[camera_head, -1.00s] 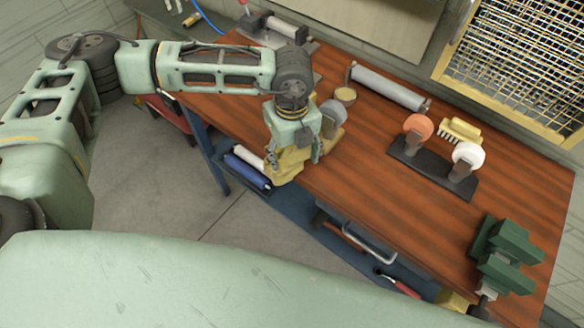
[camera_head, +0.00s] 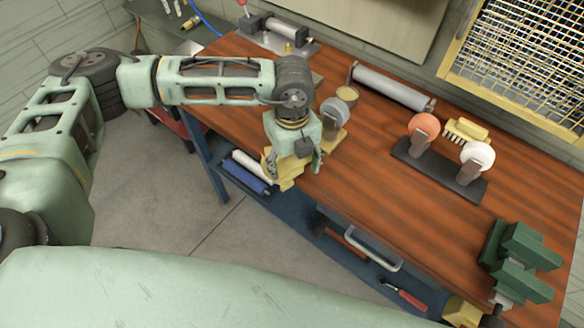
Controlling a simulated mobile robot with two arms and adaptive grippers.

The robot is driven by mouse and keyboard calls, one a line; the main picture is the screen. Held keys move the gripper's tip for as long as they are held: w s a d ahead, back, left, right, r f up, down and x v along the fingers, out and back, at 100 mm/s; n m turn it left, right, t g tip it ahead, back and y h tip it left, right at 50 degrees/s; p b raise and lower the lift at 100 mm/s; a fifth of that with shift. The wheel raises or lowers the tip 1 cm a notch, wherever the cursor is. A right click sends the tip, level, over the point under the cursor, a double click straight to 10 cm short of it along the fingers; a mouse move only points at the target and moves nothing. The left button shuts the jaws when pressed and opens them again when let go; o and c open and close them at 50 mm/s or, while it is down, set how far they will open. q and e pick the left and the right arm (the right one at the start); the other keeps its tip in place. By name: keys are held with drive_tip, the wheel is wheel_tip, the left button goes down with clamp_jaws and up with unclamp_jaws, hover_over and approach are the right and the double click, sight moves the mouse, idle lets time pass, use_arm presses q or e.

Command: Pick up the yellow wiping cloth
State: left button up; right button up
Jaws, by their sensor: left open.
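The yellow wiping cloth (camera_head: 286,181) hangs at the front left edge of the wooden workbench, under my left gripper. My left gripper (camera_head: 291,172) points down right over the cloth and hides part of it. Its jaws are open, with a finger showing on each side. Whether the fingers touch the cloth cannot be told. My right gripper is not in view.
The wooden workbench (camera_head: 350,200) has a grey round tool (camera_head: 334,112) close behind my gripper. A long grey roller (camera_head: 393,87), a double-wheel grinder (camera_head: 440,165), a yellow brush (camera_head: 467,131) and a green vise (camera_head: 520,262) stand farther right. The bench's middle is clear.

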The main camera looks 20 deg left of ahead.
use_arm(q)
drive_tip(key=shift+f+b, duration=0.3)
drive_tip(key=shift+f, duration=0.15)
drive_tip(key=shift+r, duration=0.1)
drive_tip(key=shift+c, duration=0.6)
drive_tip(key=shift+s, duration=0.1)
drive_tip(key=c, duration=0.4)
drive_tip(key=shift+s, duration=0.25)
clamp_jaws()
wheel_tip(320, 180, up, 12)
drive_tip(key=p, duration=0.6)
drive_tip(key=shift+w, duration=0.35)
drive_tip(key=c, duration=1)
unclamp_jaws()
drive_tip(key=shift+c, duration=0.2)
